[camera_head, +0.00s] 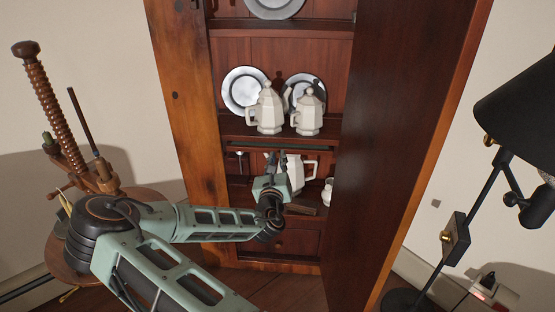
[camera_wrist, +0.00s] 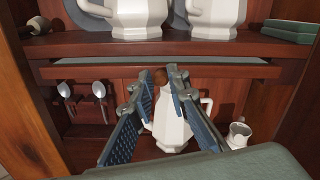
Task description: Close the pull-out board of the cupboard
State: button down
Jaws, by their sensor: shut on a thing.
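The cupboard (camera_head: 182,95) stands open in the head view, with shelves of crockery inside. Its pull-out board (camera_wrist: 90,73) lies just under the crockery shelf in the wrist view. The board has a reddish wooden front edge, and a strip of its grey-green top shows, so it stands out a little. In the head view the board (camera_head: 318,149) is a thin strip, partly hidden by my gripper. My gripper (camera_wrist: 161,74) is at the middle of the board's front, its fingertips shut on a small brown knob. It also shows in the head view (camera_head: 277,157).
White pots (camera_head: 266,110) and pewter plates (camera_head: 243,88) stand on the shelf above. A white jug (camera_wrist: 170,125) stands below the board, behind my fingers. Spoons (camera_wrist: 99,92) hang at left. The dark door (camera_head: 398,130) and black lamp (camera_head: 520,105) bound the right side.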

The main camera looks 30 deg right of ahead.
aim_at(278, 156)
jog(key=shift+x, duration=1.2)
jog(key=shift+w+d, duration=0.2)
jog(key=shift+r, duration=0.15)
jog(key=c, duration=1.8)
grip_release()
jog(key=shift+w, duration=0.1)
jog(key=shift+c, duration=0.2)
